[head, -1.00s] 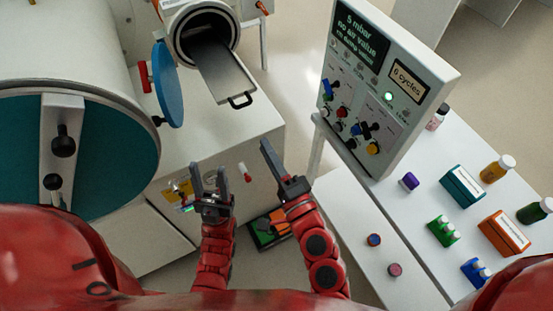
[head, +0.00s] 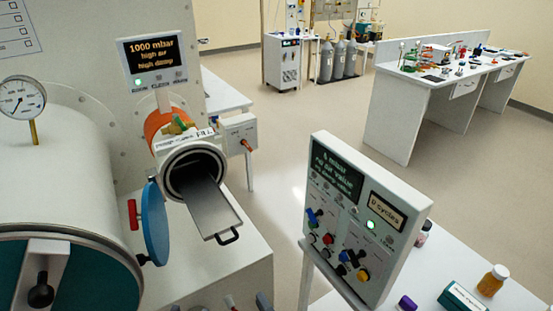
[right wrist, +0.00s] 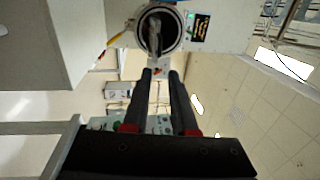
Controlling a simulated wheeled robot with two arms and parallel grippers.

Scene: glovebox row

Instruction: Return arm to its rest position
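My right gripper (head: 263,301) shows only as a grey fingertip at the bottom edge of the head view. In the right wrist view its two dark fingers (right wrist: 160,76) stand apart with an empty gap, pointing toward the round port. The rest of my right arm is below the head view. Of my left gripper, at most small dark tips show at the bottom edge of the head view, too little to judge. The open round antechamber (head: 193,165), with its tray (head: 211,212) pulled out and blue door (head: 155,223) swung aside, is beyond the grippers.
A control panel (head: 366,219) stands right of the antechamber, above a white table with an orange bottle (head: 492,280) and a teal box (head: 462,298). A white glovebox drum (head: 62,175) fills the left. A lab bench (head: 398,115) stands far back. Floor between is clear.

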